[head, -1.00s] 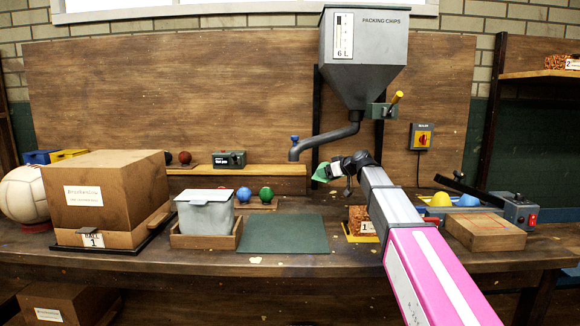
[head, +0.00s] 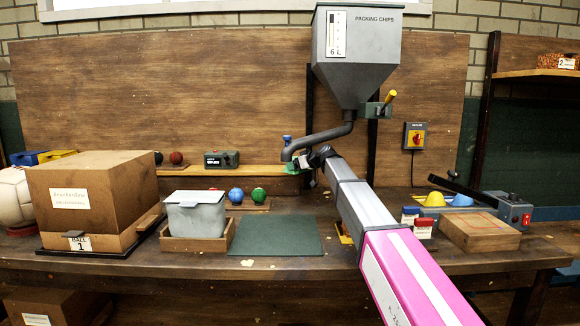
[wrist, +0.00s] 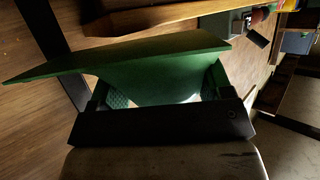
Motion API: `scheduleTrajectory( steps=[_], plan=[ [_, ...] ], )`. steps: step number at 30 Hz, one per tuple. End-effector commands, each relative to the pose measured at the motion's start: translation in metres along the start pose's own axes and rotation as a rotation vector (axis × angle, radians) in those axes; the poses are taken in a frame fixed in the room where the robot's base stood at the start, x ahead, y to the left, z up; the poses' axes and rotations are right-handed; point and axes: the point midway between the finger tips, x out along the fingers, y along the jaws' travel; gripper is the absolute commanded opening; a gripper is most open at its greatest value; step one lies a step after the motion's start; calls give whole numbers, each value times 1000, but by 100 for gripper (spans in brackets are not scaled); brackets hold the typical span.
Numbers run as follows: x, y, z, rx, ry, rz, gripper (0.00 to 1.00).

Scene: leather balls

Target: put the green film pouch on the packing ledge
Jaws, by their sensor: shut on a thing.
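The green film pouch (head: 291,168) is in my gripper (head: 303,163), just below the grey hopper spout. In the wrist view the pouch (wrist: 150,75) is a wide green sheet with a fold, held between the gripper's fingers (wrist: 165,92). It hides most of what lies behind it. The packing ledge, seemingly the long raised wooden shelf (head: 262,173) along the back board, has its right end by the pouch. I cannot tell whether the pouch touches it.
The grey packing-chips hopper (head: 356,60) and its spout (head: 322,139) hang close above my gripper. A grey-green box (head: 221,159) and a red ball (head: 176,157) stand on the shelf. Blue and green balls (head: 258,195) sit in front. A green mat (head: 276,236) lies clear.

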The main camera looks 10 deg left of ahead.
Motion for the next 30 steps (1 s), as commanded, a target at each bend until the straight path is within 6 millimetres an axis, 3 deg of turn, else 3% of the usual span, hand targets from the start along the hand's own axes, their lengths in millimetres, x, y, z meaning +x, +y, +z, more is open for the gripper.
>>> scheduleTrajectory(
  steps=[10,22,23,25,30],
  plan=[
    [43,1,-18,1,1,-1,41],
    [43,0,-9,0,1,0,41],
    [43,0,-8,0,0,0,76],
    [43,0,-8,0,0,0,98],
    [43,0,-8,0,0,0,98]
  ],
)
